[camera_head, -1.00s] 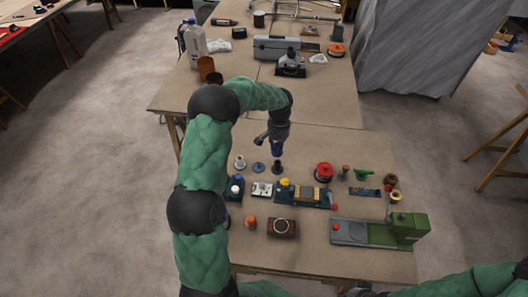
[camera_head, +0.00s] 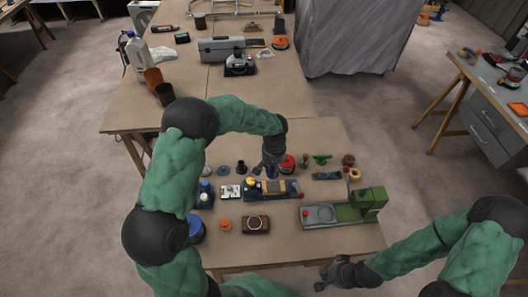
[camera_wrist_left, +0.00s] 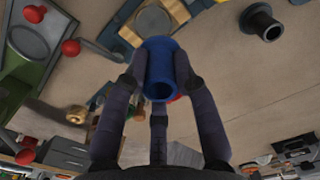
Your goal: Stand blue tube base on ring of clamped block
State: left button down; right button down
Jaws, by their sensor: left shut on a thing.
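My left gripper (camera_head: 271,168) is shut on the blue tube (camera_wrist_left: 160,68), with fingers on both sides of it in the left wrist view. One open end of the tube faces the camera. In the head view, only a bit of the blue tube (camera_head: 271,174) shows under the fingers. The tan clamped block (camera_head: 276,187) sits in a dark blue vise (camera_head: 291,195), just below the gripper in the picture. In the left wrist view, a round grey ring mark (camera_wrist_left: 152,22) on the block lies beyond the tube, partly hidden by it. My right gripper (camera_head: 335,274) hangs by the table's front edge.
A green machine (camera_head: 368,203) stands right of the vise. A brown block with a ring (camera_head: 256,224) and an orange piece (camera_head: 225,225) lie in front. A dark flanged piece (camera_head: 242,167) and a red round piece (camera_head: 288,163) stand close to the gripper.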

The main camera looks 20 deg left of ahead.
pick_arm(q)
jog(key=shift+s+d+f, duration=0.2)
jog(key=shift+s+d, duration=0.2)
jog(key=shift+d, duration=0.05)
jog(key=b, duration=0.3)
send_over(273, 186)
jog(key=shift+f, duration=2.85)
jog(key=shift+b, duration=0.45)
jog(key=shift+f+b, duration=0.45)
jog(key=shift+f, duration=0.1)
jog(key=c, duration=1.4)
grip_release()
jog(key=shift+o, duration=0.7)
